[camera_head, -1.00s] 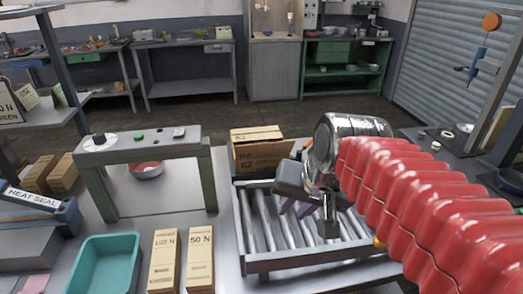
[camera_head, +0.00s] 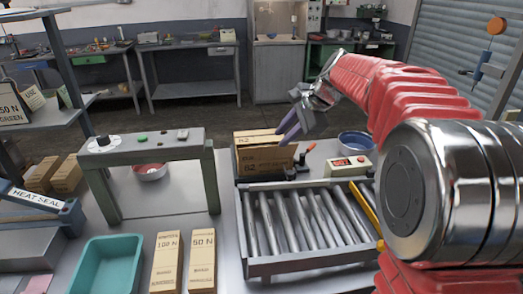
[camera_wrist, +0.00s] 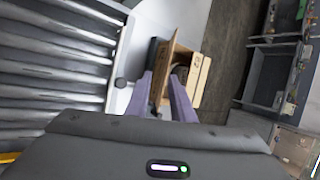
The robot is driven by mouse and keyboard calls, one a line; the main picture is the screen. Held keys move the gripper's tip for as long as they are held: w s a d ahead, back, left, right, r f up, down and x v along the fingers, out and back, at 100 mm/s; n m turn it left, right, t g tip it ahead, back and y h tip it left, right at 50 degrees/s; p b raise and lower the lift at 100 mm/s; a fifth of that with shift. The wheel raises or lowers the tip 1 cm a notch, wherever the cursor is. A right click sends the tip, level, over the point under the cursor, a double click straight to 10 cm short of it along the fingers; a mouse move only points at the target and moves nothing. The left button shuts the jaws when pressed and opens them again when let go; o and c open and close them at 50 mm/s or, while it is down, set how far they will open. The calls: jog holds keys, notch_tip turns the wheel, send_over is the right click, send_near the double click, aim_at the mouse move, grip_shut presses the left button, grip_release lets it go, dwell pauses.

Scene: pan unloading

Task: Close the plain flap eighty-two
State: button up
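A brown cardboard box (camera_head: 268,160) stands behind the roller conveyor. Its printed front panel reads something like "82", partly blurred. A second cardboard panel (camera_head: 256,134) shows behind it, with a dark gap between. My gripper (camera_head: 284,137) is just above the box's right end, its two purple fingers pointing down and left. The wrist view shows the fingers (camera_wrist: 163,75) apart, with an upright cardboard flap (camera_wrist: 165,68) seen between and beyond their tips. I cannot tell whether they touch it. The box's inside is mostly hidden.
The roller conveyor (camera_head: 248,262) lies in front of the box. A blue bowl (camera_head: 354,146) and a control box with a red display (camera_head: 347,165) sit to its right. A grey-green frame (camera_head: 209,180) stands at left, near a teal tray (camera_head: 106,240) and two tan cartons.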

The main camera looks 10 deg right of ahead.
aim_at(264, 151)
jog(key=shift+w+d+f+m, duration=0.1)
jog(key=shift+w+d+m, duration=0.15)
jog(key=shift+w, duration=0.35)
jog(key=shift+w+d+f+m, duration=0.1)
jog(key=shift+w+m, duration=0.15)
jog(key=shift+w, duration=0.3)
jog(key=x, duration=1.3)
jog(key=shift+w+a+f, duration=0.2)
jog(key=shift+w+a, duration=0.05)
jog(key=shift+a, duration=0.05)
jog(key=shift+c, duration=0.6)
grip_shut()
